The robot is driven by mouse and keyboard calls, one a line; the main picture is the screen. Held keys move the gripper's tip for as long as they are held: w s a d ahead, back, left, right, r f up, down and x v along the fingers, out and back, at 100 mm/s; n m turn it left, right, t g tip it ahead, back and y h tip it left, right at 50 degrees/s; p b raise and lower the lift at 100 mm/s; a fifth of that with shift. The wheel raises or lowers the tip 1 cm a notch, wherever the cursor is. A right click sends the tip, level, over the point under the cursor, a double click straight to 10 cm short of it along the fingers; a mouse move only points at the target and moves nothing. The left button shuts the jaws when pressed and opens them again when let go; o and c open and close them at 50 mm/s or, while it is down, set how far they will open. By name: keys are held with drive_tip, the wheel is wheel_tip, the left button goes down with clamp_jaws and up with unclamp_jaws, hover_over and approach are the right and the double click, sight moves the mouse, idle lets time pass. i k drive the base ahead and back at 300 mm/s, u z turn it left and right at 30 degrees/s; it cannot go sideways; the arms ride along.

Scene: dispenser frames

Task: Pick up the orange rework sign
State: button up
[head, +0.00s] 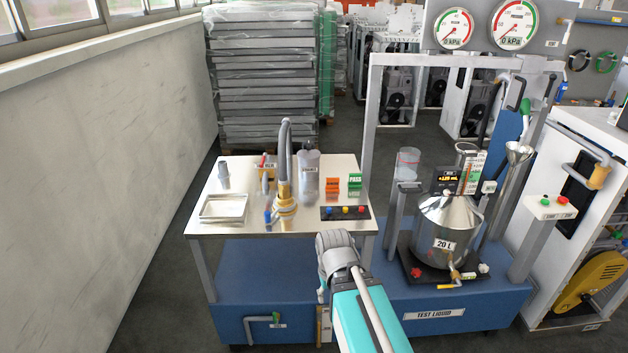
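The orange rework sign (333,185) stands on the white tabletop (215,178), towards its right side. Its lettering is too small to read. A green sign marked PASS (355,181) stands close on its right. My arm rises from the bottom edge, with its grey joint in front of the table's front right edge, below the orange sign. I cannot make out my gripper's fingers in this view. Nothing visible touches the orange sign.
A grey bottle (308,172) stands left of the orange sign, beside a tall curved pipe on a brass base (285,200). A button panel (345,212) lies in front. A white tray (223,208) is at left. A grey frame (371,130) rises at right.

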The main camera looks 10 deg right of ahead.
sight(332, 183)
drive_tip(key=i, duration=0.9)
drive_tip(key=z, duration=0.35)
